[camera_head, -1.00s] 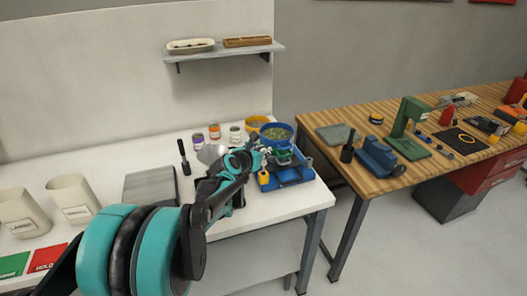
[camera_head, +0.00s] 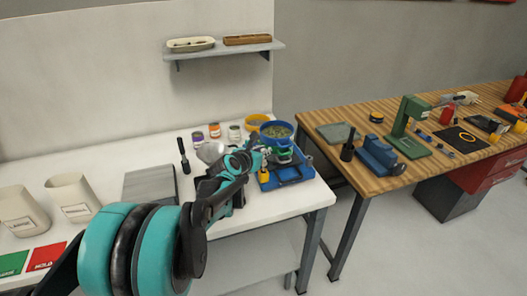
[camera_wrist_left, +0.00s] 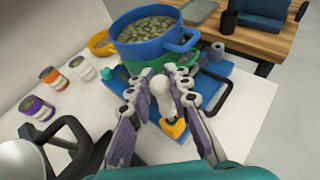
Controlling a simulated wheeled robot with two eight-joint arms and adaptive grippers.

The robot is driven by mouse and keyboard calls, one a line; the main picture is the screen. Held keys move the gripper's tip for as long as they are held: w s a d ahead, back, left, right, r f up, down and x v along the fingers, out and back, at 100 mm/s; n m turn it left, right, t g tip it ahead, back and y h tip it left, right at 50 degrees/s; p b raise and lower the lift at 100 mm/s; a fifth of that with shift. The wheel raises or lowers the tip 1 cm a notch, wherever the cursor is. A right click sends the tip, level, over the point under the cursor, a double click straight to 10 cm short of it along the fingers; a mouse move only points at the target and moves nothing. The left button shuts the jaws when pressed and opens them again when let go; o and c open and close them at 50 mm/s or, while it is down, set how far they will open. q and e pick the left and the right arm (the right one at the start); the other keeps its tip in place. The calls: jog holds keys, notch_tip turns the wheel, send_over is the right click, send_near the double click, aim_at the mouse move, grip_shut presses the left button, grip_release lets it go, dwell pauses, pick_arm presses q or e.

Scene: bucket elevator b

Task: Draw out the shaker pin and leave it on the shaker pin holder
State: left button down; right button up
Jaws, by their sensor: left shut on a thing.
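The shaker is a blue base (camera_wrist_left: 225,72) with a green part (camera_wrist_left: 182,66) on it and a blue pan (camera_wrist_left: 152,36) of greenish pieces on top. It also shows in the head view, with the pan (camera_head: 277,131) at the right end of the white table. My left gripper (camera_wrist_left: 165,82) is shut on a pale round-headed piece (camera_wrist_left: 161,87), which looks like the shaker pin, close in front of the green part. The pin's lower end is hidden. A yellow block (camera_wrist_left: 174,129), perhaps the pin holder, sits just below the fingers. My right gripper is out of view.
Several small jars (camera_wrist_left: 49,75) stand left of the shaker, with a yellow bowl (camera_wrist_left: 101,43) behind them. A grey plate (camera_head: 150,184) lies farther left on the white table. A wooden table (camera_head: 372,185) with tools stands to the right, across a gap.

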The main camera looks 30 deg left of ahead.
pick_arm(q)
jog(key=shift+f+b, duration=1.35)
jog(key=shift+f, duration=0.5)
jog(key=c, duration=1.3)
grip_release()
jog(key=shift+s, duration=0.1)
jog(key=v, duration=1.2)
